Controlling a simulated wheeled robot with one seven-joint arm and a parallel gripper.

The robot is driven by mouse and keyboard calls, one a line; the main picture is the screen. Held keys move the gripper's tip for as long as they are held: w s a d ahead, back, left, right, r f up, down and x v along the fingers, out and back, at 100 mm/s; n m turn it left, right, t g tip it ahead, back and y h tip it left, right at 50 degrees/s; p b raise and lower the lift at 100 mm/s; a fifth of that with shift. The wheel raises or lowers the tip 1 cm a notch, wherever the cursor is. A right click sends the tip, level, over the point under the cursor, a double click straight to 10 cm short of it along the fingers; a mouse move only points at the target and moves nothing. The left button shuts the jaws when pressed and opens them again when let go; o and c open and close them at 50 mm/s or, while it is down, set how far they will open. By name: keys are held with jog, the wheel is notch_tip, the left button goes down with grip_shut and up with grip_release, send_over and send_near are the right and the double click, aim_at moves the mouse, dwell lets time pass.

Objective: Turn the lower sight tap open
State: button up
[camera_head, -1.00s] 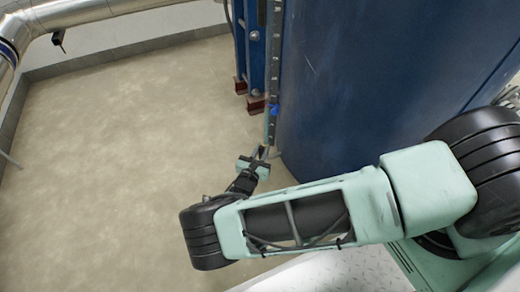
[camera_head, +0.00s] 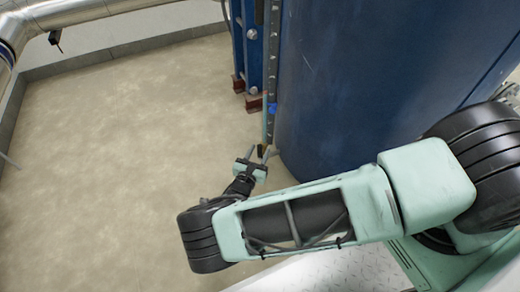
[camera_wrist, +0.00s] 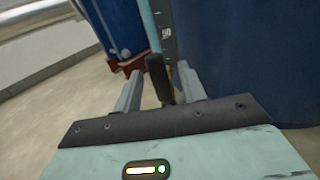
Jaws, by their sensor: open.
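The lower sight tap shows in the wrist view as a dark upright lever (camera_wrist: 157,78) at the foot of the sight gauge. In the head view it is a small dark and yellowish piece (camera_head: 262,149) beside the blue tank's lower edge. My gripper (camera_head: 258,153) is open at the tap, with its fingers apart. In the wrist view the gripper (camera_wrist: 160,76) has one finger on each side of the lever, with gaps visible. The lever's lower end is partly hidden by the gripper body.
The large blue tank (camera_head: 370,80) stands close to the right of my gripper. A gauge strip (camera_head: 271,75) with a blue knob (camera_head: 273,108) runs up its left edge. A blue frame with reddish feet (camera_head: 254,104) stands behind. The floor (camera_head: 110,150) to the left is clear.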

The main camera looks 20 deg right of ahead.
jog(key=p+v, duration=0.2)
jog(key=v, duration=1.3)
jog(key=shift+s+a, duration=0.25)
jog(key=shift+s, duration=0.05)
jog(key=shift+r, duration=0.15)
